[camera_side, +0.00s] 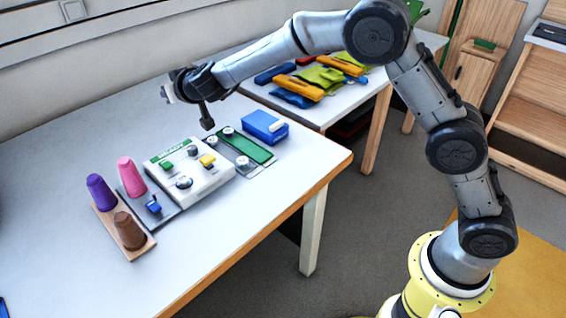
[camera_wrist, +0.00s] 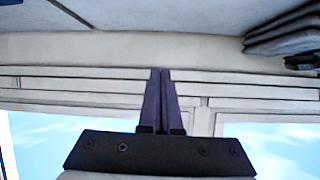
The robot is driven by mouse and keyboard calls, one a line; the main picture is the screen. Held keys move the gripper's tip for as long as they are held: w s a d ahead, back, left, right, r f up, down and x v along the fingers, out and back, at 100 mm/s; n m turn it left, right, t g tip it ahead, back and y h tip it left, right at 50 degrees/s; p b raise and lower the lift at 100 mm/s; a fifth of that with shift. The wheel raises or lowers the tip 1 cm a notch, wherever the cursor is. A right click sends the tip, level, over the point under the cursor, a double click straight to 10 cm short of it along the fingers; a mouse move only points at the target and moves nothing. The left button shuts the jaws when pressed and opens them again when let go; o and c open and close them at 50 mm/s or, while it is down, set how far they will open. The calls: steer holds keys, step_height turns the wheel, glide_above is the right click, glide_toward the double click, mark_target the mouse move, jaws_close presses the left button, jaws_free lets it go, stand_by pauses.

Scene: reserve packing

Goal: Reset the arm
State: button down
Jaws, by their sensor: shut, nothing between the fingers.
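My gripper (camera_side: 167,92) is at the end of my raised arm, above the back of the white table (camera_side: 60,160) and pointing left towards the wall. A dark part hangs below the wrist. In the wrist view the two dark fingers of my gripper (camera_wrist: 161,72) lie together, shut with nothing between them. Nothing touches the gripper.
Below it on the table are a white panel (camera_side: 215,180) with knobs, a green-topped tray (camera_side: 247,147), a blue box (camera_side: 265,126), and purple (camera_side: 100,193), pink (camera_side: 131,177) and brown (camera_side: 129,231) cups. A second table behind holds several coloured items.

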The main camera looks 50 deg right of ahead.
steer(key=s+d+r+t, duration=0.1)
steer(key=s+d+r, duration=0.2)
steer(key=r, duration=0.5)
steer(key=s+d+r+t, duration=0.1)
steer(key=s+d+r, duration=0.25)
steer(key=r, duration=0.35)
steer(key=s+d+r+n+y, duration=0.35)
steer(key=s+r, duration=0.45)
steer(key=s, duration=0.5)
steer(key=s+d+f+g, duration=0.1)
steer(key=s+f, duration=0.2)
steer(key=s, duration=0.5)
steer(key=s+d+f+g, duration=0.1)
steer(key=s+f, duration=0.2)
steer(key=s, duration=0.5)
steer(key=s+d+f+m+g+h, duration=0.1)
steer(key=s+d+f+g, duration=0.1)
steer(key=s+f, duration=0.5)
steer(key=s+d+f+m+g+h, duration=0.1)
steer(key=s+d+f+g+h, duration=0.1)
steer(key=s+f+g, duration=0.3)
steer(key=s+d+f, duration=0.1)
steer(key=s+f, duration=0.2)
steer(key=shift+s+f, duration=0.3)
